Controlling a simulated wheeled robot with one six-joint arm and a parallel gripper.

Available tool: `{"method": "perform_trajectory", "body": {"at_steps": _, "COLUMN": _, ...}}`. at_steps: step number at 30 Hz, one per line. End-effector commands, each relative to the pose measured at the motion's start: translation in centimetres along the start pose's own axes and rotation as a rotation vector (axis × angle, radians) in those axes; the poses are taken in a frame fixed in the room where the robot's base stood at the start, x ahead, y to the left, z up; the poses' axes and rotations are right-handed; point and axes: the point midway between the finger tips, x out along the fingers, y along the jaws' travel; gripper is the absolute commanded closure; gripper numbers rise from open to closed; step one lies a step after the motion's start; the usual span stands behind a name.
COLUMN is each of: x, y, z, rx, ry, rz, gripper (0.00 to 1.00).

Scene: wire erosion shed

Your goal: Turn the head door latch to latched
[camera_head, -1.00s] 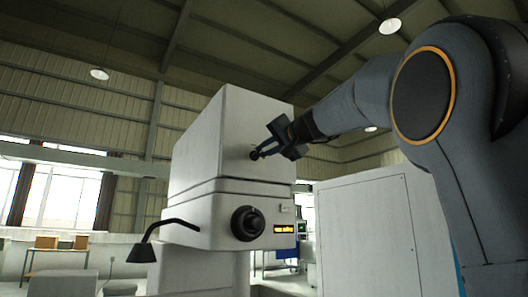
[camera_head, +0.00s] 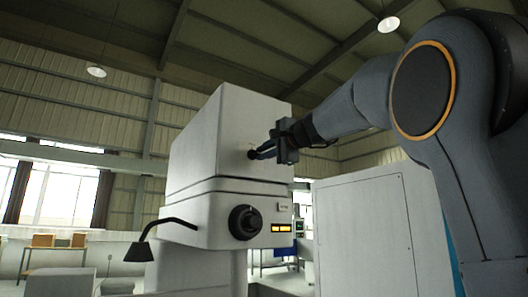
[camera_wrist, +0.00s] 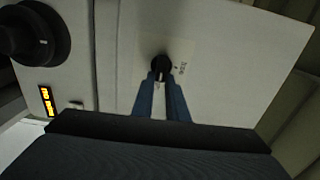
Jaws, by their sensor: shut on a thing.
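The head door latch (camera_wrist: 161,64) is a small dark round knob on a pale plate on the white machine head (camera_head: 225,130). In the wrist view my gripper (camera_wrist: 161,84) has its two blue fingers closed on either side of the latch, with a light strip showing between them. In the head view my gripper (camera_head: 262,152) reaches the front face of the head from the right, and the fingers hide most of the latch. Small lettering beside the latch is too blurred to read.
A large black knob (camera_head: 245,222) and a lit orange display (camera_head: 282,228) sit on the lower head. A black lamp (camera_head: 140,251) on a bent arm stands at the left. A white cabinet (camera_head: 365,235) stands at the right behind my arm.

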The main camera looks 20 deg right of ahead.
Motion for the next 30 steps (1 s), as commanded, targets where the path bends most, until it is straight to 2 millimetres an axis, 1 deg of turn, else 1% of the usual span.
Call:
{"method": "perform_trajectory", "body": {"at_steps": 6, "x": -0.01, "y": 0.07, "z": -0.02, "rx": 0.034, "ry": 0.001, "rz": 0.000, "gripper": 1.00}}
{"method": "perform_trajectory", "body": {"at_steps": 18, "x": 0.01, "y": 0.12, "z": -0.01, "rx": 0.039, "ry": 0.000, "rz": 0.001, "gripper": 1.00}}
{"method": "perform_trajectory", "body": {"at_steps": 19, "x": 0.01, "y": 0.12, "z": -0.01, "rx": 0.039, "ry": 0.000, "rz": 0.001, "gripper": 0.82}}
{"method": "perform_trajectory", "body": {"at_steps": 21, "x": 0.01, "y": 0.12, "z": -0.01, "rx": 0.038, "ry": 0.000, "rz": 0.001, "gripper": 0.70}}
{"method": "perform_trajectory", "body": {"at_steps": 22, "x": 0.01, "y": 0.11, "z": -0.01, "rx": 0.038, "ry": 0.000, "rz": 0.001, "gripper": 0.68}}
{"method": "perform_trajectory", "body": {"at_steps": 30, "x": -0.06, "y": 0.09, "z": 0.00, "rx": 0.037, "ry": 0.000, "rz": 0.000, "gripper": 0.68}}
